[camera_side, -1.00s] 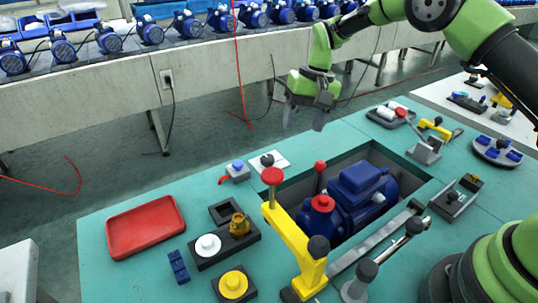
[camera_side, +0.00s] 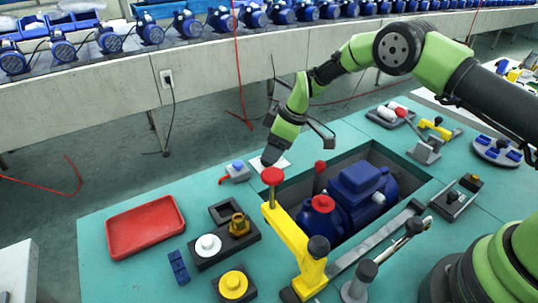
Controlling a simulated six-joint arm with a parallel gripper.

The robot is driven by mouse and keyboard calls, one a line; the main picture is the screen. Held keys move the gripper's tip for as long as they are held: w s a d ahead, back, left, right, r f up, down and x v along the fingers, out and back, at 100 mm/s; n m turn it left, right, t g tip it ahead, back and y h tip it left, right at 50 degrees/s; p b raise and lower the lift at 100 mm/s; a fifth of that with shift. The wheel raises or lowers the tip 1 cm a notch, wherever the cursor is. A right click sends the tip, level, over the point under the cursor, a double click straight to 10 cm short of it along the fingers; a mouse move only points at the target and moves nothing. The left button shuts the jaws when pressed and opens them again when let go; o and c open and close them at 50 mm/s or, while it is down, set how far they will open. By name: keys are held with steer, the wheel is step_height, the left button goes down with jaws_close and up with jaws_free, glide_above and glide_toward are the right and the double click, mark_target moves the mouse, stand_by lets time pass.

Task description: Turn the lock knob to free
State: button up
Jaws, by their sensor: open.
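My gripper (camera_side: 294,142) is open and hangs over the back edge of the teal table, at the white plate (camera_side: 257,163). One dark finger reaches down to the plate, and the other sticks out to the right. The plate carries a small dark round knob, likely the lock knob. In this view the finger covers it, so I cannot tell its turn position or whether the finger touches it. Nothing shows held between the fingers.
A yellow lever clamp with a red knob (camera_side: 273,175) stands just in front of the plate. A blue pump (camera_side: 355,195) sits in the recess to the right. A small grey block with a blue button (camera_side: 237,170) is at left. A red tray (camera_side: 145,227) lies further left.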

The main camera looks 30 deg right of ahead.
steer(key=shift+x, duration=1.8)
steer(key=shift+c, duration=0.3)
steer(key=c, duration=0.8)
